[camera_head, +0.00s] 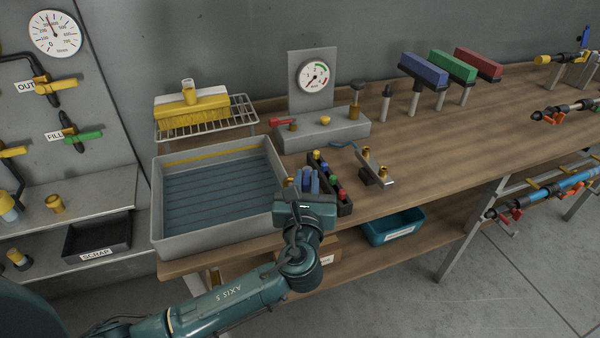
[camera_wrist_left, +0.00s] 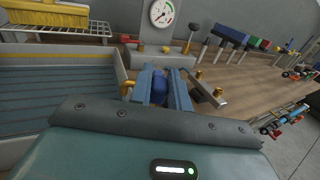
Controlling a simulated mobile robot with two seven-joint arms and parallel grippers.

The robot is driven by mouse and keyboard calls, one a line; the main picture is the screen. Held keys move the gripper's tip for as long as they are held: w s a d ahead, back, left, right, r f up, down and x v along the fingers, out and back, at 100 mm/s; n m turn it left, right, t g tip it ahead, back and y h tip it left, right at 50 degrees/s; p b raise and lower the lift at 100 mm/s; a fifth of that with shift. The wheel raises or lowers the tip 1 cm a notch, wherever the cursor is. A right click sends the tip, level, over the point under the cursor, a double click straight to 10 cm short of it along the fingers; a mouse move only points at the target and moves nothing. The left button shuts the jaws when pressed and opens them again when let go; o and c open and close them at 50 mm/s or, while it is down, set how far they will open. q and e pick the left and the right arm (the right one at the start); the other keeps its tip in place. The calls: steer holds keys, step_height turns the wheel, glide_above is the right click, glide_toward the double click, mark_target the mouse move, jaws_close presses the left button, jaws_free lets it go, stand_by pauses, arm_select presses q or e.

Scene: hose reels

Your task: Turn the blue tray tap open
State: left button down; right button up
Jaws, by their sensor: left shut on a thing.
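The grey tray (camera_head: 218,239) stands at the left end of the bench. It holds bluish water, and a yellow line runs along its back wall. A brass fitting (camera_head: 290,182) sits at its right wall and also shows in the left wrist view (camera_wrist_left: 127,88). My left gripper (camera_head: 307,181) is just right of this wall, its light-blue fingers pointing away from me. In the left wrist view my left gripper (camera_wrist_left: 162,88) is shut on the dark blue tap handle (camera_wrist_left: 160,84). The fingers hide much of the handle. My right gripper is not in view.
A black rack with coloured caps (camera_head: 343,204) stands close to the gripper's right. A bracket with brass fittings (camera_head: 375,171) lies beyond it. A gauge block with a red lever (camera_head: 283,122) stands behind.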

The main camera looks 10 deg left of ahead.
arm_select(q)
steer(key=shift+w+d+n+g+y, duration=0.1)
steer(key=shift+d+n+g+y, duration=0.15)
steer(key=shift+n+y, duration=0.35)
steer(key=shift+w+d+n+g+y, duration=0.15)
steer(key=shift+d+n+y, duration=0.15)
steer(key=shift+y, duration=0.6)
steer(key=shift+s, duration=0.1)
steer(key=c, duration=1.3)
jaws_free()
steer(key=shift+a+p, duration=0.1)
steer(key=shift+p, duration=0.25)
